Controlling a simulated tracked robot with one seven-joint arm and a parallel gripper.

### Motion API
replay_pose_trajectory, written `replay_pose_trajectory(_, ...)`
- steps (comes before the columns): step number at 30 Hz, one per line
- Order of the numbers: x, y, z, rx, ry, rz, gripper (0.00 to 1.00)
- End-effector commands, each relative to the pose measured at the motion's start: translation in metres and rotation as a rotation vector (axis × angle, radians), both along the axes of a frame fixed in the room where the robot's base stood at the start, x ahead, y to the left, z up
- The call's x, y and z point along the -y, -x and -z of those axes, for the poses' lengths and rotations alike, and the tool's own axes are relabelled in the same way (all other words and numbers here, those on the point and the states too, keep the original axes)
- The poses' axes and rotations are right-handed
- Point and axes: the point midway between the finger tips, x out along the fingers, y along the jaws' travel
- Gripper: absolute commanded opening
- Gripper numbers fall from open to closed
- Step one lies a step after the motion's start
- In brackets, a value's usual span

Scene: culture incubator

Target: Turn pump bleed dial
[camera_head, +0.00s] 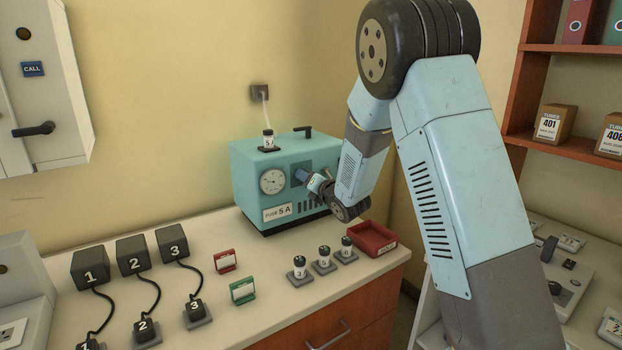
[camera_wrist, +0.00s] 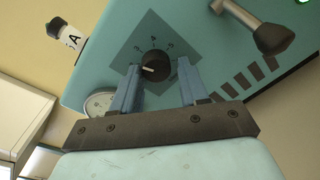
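The teal pump box (camera_head: 245,165) stands at the back of the counter, with a round gauge (camera_head: 272,181) and a "FUSE 5 A" label on its front. In the wrist view the black bleed dial (camera_wrist: 153,65) sits on a darker square plate (camera_wrist: 128,50) with small marks around it. A pale pointer line shows on the dial.
A metal handle (camera_wrist: 270,38) juts out beside the dial. Several small fuses (camera_head: 324,258) and a red tray (camera_head: 372,238) sit on the counter in front. Numbered black blocks (camera_head: 133,257) with cables stand at left.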

Motion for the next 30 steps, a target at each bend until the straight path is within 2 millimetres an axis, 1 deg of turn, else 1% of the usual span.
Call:
replay_pose_trajectory(1,0.001,-0.001,-0.001,0.001,-0.001,0.001,0.47)
replay_pose_trajectory(5,0.001,-0.001,-0.002,0.004,-0.003,0.002,0.59)
replay_pose_trajectory(13,0.002,0.0,-0.004,0.007,-0.005,0.002,0.6)
replay_pose_trajectory(16,0.005,0.004,-0.005,0.008,-0.005,0.002,0.6)
replay_pose_trajectory(20,0.014,0.019,-0.005,0.007,-0.004,0.003,0.6)
replay_pose_trajectory(30,0.05,0.075,-0.008,0.006,-0.005,0.003,0.6)
